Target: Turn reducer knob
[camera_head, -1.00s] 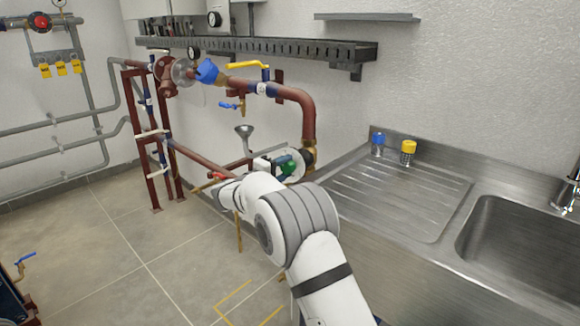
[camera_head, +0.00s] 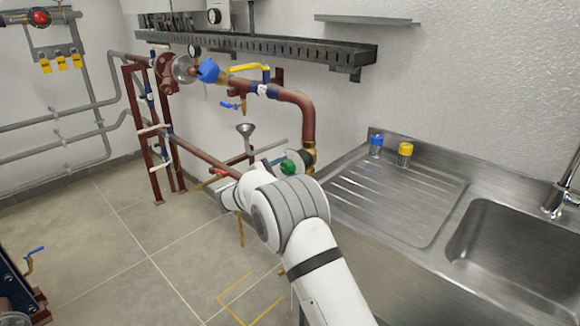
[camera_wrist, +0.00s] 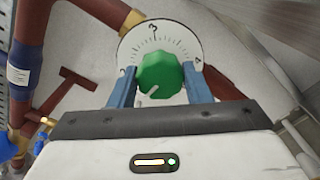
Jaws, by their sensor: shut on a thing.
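The reducer knob (camera_wrist: 160,77) is green and ribbed, with a white pointer mark at its lower left in the wrist view. It sits in front of a white round dial (camera_wrist: 158,42) with a printed scale; a 3 shows at the top and a 4 at the right. My gripper (camera_wrist: 160,88) has its two blue fingers on either side of the knob, shut on it. The knob (camera_head: 288,167) also shows in the head view, just beyond my arm.
A dark red pipe (camera_head: 308,118) with brass fittings bends down beside the dial. A yellow-handled valve (camera_head: 248,68) and a funnel (camera_head: 245,130) are close by. The steel sink unit (camera_head: 400,215) stands at the right. The tiled floor at the left is mostly open.

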